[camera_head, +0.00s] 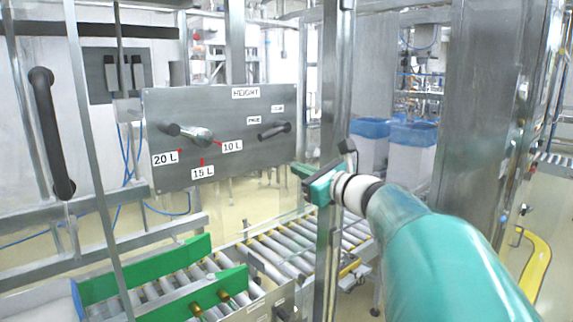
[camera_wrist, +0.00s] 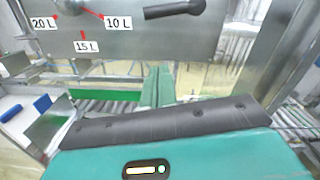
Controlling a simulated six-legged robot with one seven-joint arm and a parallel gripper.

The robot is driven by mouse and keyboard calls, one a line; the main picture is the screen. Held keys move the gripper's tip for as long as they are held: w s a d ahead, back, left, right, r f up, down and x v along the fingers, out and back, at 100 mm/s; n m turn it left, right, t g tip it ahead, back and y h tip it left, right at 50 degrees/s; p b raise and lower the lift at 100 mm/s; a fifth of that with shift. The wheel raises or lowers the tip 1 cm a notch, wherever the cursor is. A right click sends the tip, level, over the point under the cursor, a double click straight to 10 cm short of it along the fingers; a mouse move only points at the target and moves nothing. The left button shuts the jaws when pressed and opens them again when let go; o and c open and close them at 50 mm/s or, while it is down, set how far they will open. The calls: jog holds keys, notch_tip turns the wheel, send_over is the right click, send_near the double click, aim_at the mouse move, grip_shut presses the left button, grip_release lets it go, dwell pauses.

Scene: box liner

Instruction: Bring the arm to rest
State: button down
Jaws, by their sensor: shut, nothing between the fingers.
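My gripper (camera_head: 303,172) is at the end of my teal arm, which reaches in from the lower right in the head view. It is in front of the lower right of the grey HEIGHT panel (camera_head: 222,160), apart from its handles. In the wrist view my green gripper fingers (camera_wrist: 158,85) are together with nothing between them. The panel carries a height lever (camera_head: 190,133) with marks 20 L, 15 L and 10 L, and a second dark handle (camera_head: 273,131) at the right. That handle also shows at the top of the wrist view (camera_wrist: 174,9).
A steel post (camera_head: 330,95) stands right beside my gripper and forearm. A roller conveyor (camera_head: 285,250) with green guides (camera_head: 150,268) runs below. Blue-lined white bins (camera_head: 412,150) stand behind. A black door handle (camera_head: 52,133) is at the left.

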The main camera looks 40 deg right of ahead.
jog(key=shift+s, duration=0.9)
jog(key=s+a+f+n+g+y, duration=0.1)
jog(key=a+f+n+g+y, duration=0.15)
jog(key=a+f+n, duration=0.35)
jog(key=s+a+f+n+g+y, duration=0.1)
jog(key=a+f+n+g, duration=0.2)
jog(key=a, duration=0.6)
jog(key=a+f+n+g+y, duration=0.1)
jog(key=a+f+n+g, duration=0.1)
jog(key=a+n, duration=0.45)
jog(key=s+a+f+n+g+h, duration=0.5)
jog(key=s+a+f+n, duration=0.3)
jog(key=s+f+n, duration=0.4)
jog(key=n, duration=0.5)
jog(key=shift+s+a+f, duration=0.25)
jog(key=shift+s+f, duration=0.05)
